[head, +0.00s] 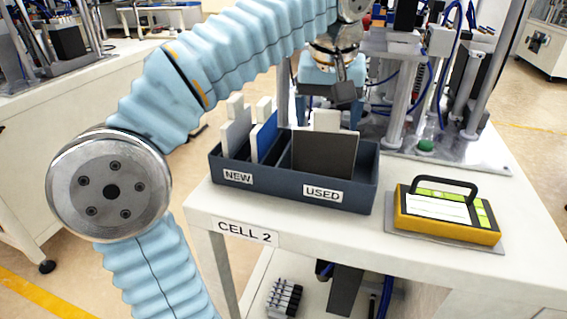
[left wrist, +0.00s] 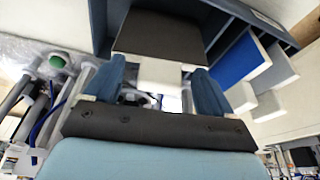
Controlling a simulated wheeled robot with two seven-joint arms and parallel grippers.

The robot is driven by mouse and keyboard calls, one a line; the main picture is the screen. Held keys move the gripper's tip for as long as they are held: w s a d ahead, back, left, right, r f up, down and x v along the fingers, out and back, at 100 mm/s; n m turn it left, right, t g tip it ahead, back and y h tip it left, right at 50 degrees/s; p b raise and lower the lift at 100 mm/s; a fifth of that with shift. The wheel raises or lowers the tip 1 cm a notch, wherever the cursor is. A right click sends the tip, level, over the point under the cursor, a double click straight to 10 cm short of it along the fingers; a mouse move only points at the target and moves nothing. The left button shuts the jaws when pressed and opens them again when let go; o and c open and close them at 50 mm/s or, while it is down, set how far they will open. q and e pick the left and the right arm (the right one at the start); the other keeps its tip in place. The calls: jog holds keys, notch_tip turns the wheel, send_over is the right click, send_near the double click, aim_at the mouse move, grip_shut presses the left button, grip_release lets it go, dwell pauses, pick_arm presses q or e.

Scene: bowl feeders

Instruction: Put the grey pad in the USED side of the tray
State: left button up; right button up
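The dark grey pad (head: 323,155) stands in the USED side of the dark blue tray (head: 345,195), its white tab (head: 326,120) up. It also shows in the left wrist view (left wrist: 158,36), with the tab nearest the camera. My left gripper (head: 328,113) is above that side, pointing down. Its blue fingers stand on either side of the tab, with a visible gap, so it looks open. The pad's lower edge is hidden by the tray wall. My right gripper is in neither view.
The NEW side holds a blue pad (head: 265,136) and a pale pad (head: 236,138), both with white tabs. A divider parts the sides. A yellow device with a black handle (head: 445,234) lies to the right. A metal fixture with posts (head: 397,100) stands behind the tray.

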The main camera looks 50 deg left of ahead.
pick_arm(q)
jog(key=p+v, duration=0.2)
jog(key=v, duration=0.5)
jog(key=shift+r, duration=0.25)
dwell(0.3)
